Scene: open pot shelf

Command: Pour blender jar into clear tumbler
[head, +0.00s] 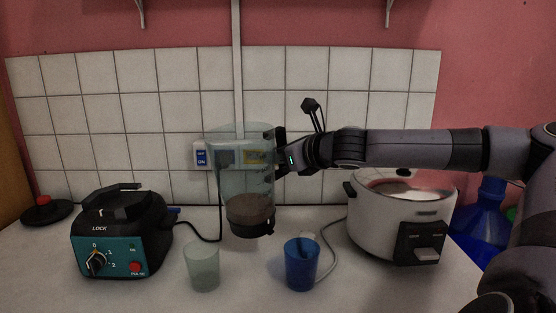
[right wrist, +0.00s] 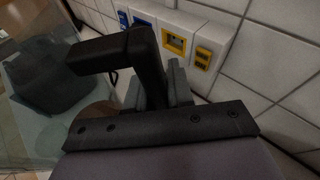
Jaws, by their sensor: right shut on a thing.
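The blender jar (head: 240,175) is clear with a dark base and holds brown contents at its bottom. It is upright, raised above the counter near the wall. My right gripper (head: 276,152) is shut on the jar's handle side; the clear jar wall also shows in the right wrist view (right wrist: 40,115). The clear tumbler (head: 204,268) stands upright on the counter, below and a little left of the jar, and looks empty. My left gripper is not in view.
A blue tumbler (head: 301,264) stands to the right of the clear one. The teal blender base (head: 118,246) is at left, a white cooker (head: 400,222) at right. A cable (head: 335,250) lies beside the cooker. Sockets (head: 201,156) are on the tiled wall behind the jar.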

